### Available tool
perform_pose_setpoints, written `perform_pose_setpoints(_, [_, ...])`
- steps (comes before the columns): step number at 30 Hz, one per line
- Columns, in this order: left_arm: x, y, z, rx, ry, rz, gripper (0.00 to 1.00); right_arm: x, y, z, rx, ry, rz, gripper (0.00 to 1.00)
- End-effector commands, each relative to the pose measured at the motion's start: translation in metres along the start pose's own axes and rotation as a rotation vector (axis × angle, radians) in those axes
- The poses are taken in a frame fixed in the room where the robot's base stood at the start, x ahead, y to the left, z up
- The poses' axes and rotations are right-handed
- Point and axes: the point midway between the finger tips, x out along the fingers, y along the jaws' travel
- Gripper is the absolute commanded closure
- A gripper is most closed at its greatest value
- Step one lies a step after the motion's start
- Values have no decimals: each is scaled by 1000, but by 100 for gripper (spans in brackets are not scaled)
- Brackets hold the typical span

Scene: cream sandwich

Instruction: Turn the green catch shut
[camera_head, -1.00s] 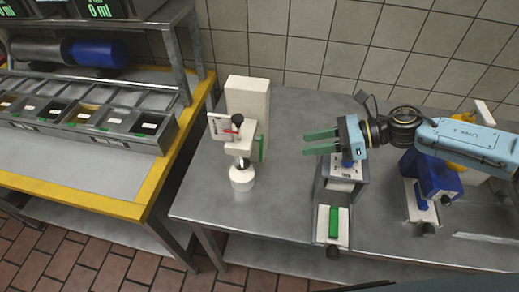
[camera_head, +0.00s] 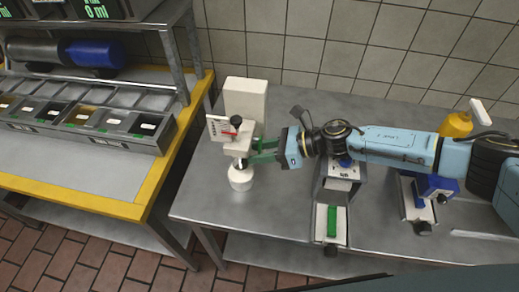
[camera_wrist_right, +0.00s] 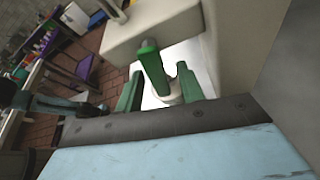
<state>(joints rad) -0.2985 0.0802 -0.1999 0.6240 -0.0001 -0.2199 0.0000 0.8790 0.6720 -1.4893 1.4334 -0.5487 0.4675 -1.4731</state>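The green catch (camera_wrist_right: 152,66) sticks out from the side of a cream-white machine (camera_head: 245,97), as the right wrist view shows. My right gripper (camera_head: 260,151) reaches in from the right at the machine's side. Its two green fingers are apart, one on each side of the catch in the right wrist view (camera_wrist_right: 160,72). I cannot tell whether a finger touches it. In the head view the fingers hide the catch. My left gripper is in neither view.
A white round base (camera_head: 240,178) stands under the machine's head. To the right are a stand with a green bar (camera_head: 331,221), a blue device (camera_head: 436,187) and a yellow object (camera_head: 456,125). A yellow-edged bench (camera_head: 75,202) with bins is at left. The table's front left is clear.

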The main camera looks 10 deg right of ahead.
Motion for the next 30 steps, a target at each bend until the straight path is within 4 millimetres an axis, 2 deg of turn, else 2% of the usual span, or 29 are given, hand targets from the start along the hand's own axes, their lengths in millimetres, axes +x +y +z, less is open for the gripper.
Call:
perform_pose_setpoints(10, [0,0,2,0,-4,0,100,4,0,0,-1,1,0,62])
perform_pose_setpoints(19, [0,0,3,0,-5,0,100,4,0,0,0,1,0,100])
perform_pose_setpoints(25, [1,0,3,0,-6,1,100,4,1,0,29,-1,13,100])
perform_pose_setpoints(30, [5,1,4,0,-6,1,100,4,6,0,169,-1,71,100])
